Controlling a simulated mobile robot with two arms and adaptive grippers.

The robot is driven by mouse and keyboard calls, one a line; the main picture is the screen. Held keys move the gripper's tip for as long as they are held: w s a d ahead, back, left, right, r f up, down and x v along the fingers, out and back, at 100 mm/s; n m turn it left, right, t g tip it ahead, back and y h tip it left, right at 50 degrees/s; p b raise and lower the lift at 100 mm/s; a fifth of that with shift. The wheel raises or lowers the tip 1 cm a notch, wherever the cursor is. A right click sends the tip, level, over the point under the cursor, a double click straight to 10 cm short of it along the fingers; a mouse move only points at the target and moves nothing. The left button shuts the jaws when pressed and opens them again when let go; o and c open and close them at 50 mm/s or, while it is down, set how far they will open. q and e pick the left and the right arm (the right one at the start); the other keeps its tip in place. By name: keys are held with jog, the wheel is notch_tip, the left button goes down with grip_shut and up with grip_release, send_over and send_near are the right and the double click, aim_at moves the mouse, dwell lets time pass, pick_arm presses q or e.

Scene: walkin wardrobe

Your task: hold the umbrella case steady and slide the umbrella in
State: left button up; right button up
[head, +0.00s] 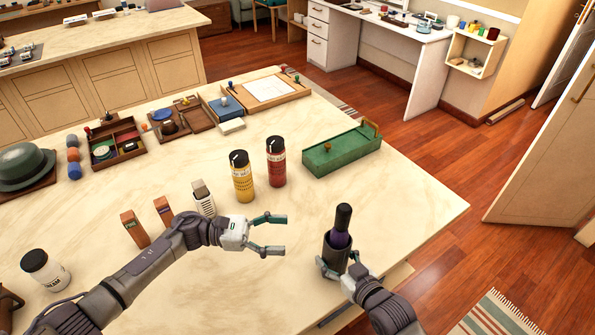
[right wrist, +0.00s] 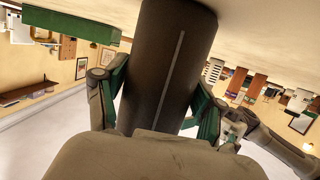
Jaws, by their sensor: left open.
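The umbrella (head: 342,220), with a black handle and a purple part below it, stands upright in the dark umbrella case (head: 335,255). Its lower part is hidden inside the case. My right gripper (head: 341,270) is shut around the case near the front right of the counter. In the right wrist view the case (right wrist: 168,60) is a dark cylinder with a pale stripe, with a finger on each side. My left gripper (head: 272,234) is open and empty, to the left of the umbrella and apart from it.
A yellow bottle (head: 242,180) and a red bottle (head: 276,165) stand behind my left gripper. A green box (head: 341,152) lies at the back right. Small upright boxes (head: 135,228) and a white-labelled jar (head: 45,270) are on the left. The counter right of the case is clear.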

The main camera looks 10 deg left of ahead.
jog(key=o, duration=0.3)
